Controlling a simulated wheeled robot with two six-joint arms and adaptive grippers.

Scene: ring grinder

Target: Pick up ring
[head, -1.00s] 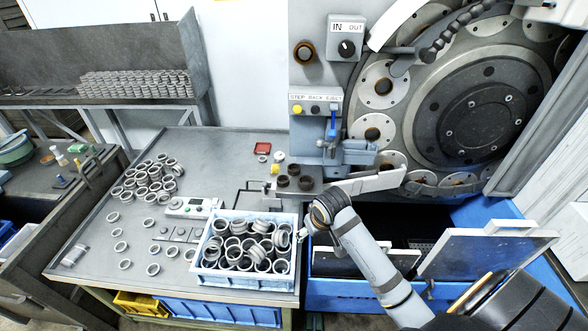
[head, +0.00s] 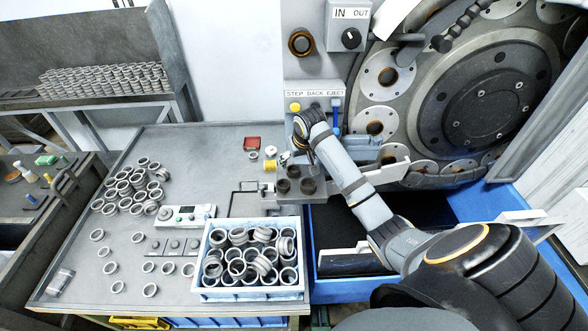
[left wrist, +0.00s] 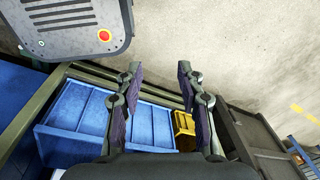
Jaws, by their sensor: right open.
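Many grey metal rings fill the blue crate (head: 250,294) at the table's front right, and more lie loose on the table, such as a ring (head: 150,290) at the front. Dark rings (head: 308,186) stand on the machine's small ledge. My right gripper (head: 287,160) is open in the head view, above the back of the table beside that ledge. It is small and partly hidden by its wrist; I see no ring in it. My left gripper (left wrist: 160,78) shows only in the left wrist view, with its fingers wide apart and nothing between them.
The ring grinder (head: 480,110) with its big round wheel stands at the right. Blue bins (left wrist: 95,115) and a yellow bin (left wrist: 184,128) lie below my left gripper.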

